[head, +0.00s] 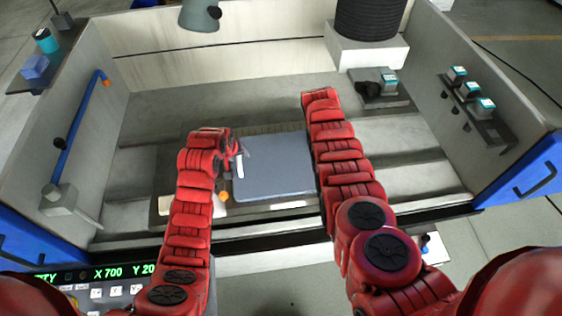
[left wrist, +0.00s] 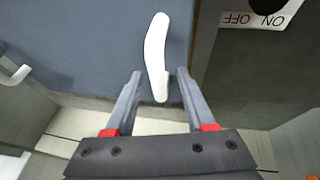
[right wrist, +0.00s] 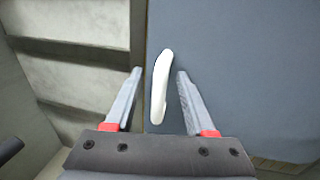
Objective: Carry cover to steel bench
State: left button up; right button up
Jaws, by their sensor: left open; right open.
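The cover is a flat blue-grey panel (head: 273,168) lying in the middle of the machine's tank. It has a white handle at each side. The left handle (left wrist: 156,55) stands between the open fingers of my left gripper (left wrist: 159,92), with a gap on both sides. In the head view my left gripper (head: 238,152) is at the panel's left edge. My right arm hides the panel's right edge and the right gripper there. I cannot make out the steel bench.
The tank walls rise around the panel, with a blue pipe (head: 78,135) on the left wall. A shelf with several small teal-topped items (head: 473,90) is on the right wall. A grey nozzle (head: 200,14) and a black ribbed column (head: 368,18) stand at the back. A green-digit display (head: 95,273) is at the front left.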

pick_arm(q)
jog(key=shift+c, duration=0.3)
pick_arm(e)
jog(key=shift+c, duration=0.3)
pick_arm(q)
grip_shut()
pick_arm(e)
grip_shut()
pick_arm(q)
jog(key=shift+r, duration=0.1)
dwell(0.4)
